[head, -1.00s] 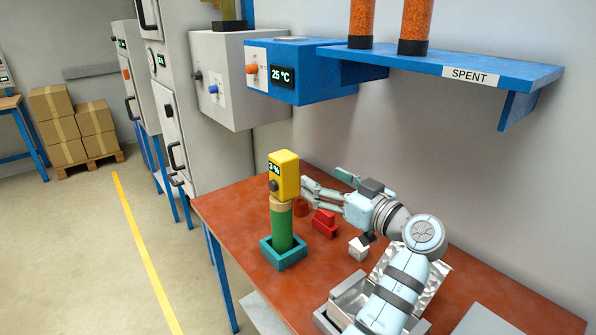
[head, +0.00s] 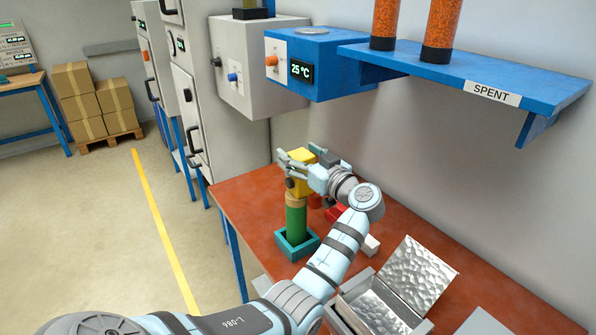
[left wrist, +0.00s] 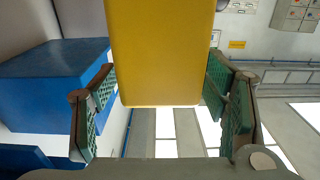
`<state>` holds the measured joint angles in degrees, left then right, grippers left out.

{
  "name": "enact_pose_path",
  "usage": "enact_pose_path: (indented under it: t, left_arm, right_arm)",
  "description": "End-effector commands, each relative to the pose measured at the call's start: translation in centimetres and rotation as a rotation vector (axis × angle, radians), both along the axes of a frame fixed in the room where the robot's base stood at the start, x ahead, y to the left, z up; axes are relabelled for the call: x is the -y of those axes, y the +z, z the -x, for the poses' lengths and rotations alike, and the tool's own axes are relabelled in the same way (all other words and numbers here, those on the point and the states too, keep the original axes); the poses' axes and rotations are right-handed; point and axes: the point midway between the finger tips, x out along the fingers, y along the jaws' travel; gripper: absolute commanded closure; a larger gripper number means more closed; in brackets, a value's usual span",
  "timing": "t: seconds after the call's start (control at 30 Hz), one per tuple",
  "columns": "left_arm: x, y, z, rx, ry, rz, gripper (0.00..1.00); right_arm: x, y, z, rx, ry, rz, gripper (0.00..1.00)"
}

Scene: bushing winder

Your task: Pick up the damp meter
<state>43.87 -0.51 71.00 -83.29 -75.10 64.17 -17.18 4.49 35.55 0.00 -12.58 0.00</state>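The damp meter is a yellow box (head: 301,184) on top of a green cylinder (head: 296,222) that stands upright in a teal square base (head: 285,245). My left gripper (head: 302,164) is at the meter's upper part, partly hiding it and its display. In the left wrist view the yellow box (left wrist: 162,55) fills the space between my left gripper's green-padded fingers (left wrist: 161,92), one on each side. Both pads look very close to its sides; I cannot tell whether they press on it. My right gripper is not in view.
A red object (head: 337,212) and a white block (head: 370,245) are on the red-brown table (head: 243,197), beside my left arm. An open metallic box (head: 345,303) is at the front right. A blue shelf (head: 480,82) and blue unit (head: 325,68) are above the table.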

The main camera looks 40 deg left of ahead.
Motion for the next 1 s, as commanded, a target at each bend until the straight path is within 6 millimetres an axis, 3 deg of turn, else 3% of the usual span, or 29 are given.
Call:
enact_pose_path:
  t: [0.03, 0.4, 0.77, 0.87, 1.0]
  left_arm:
    - [0.0, 0.0, 0.0, 0.000, 0.000, 0.000, 0.44]
    - [-0.2, 0.0, 0.1, 0.000, 0.003, -0.001, 1.00]
    - [-0.1, 0.6, 0.1, 0.002, 0.003, -0.001, 1.00]
    - [-0.1, 1.8, 0.1, 0.004, 0.004, -0.001, 1.00]
    - [-0.1, 5.4, 0.1, 0.009, 0.003, -0.002, 1.00]
  right_arm:
    - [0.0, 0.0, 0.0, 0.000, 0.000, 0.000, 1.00]
    - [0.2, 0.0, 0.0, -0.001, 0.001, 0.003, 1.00]
    - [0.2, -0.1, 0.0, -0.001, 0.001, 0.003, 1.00]
    - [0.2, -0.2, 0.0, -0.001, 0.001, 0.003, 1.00]
    - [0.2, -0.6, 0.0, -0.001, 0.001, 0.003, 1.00]
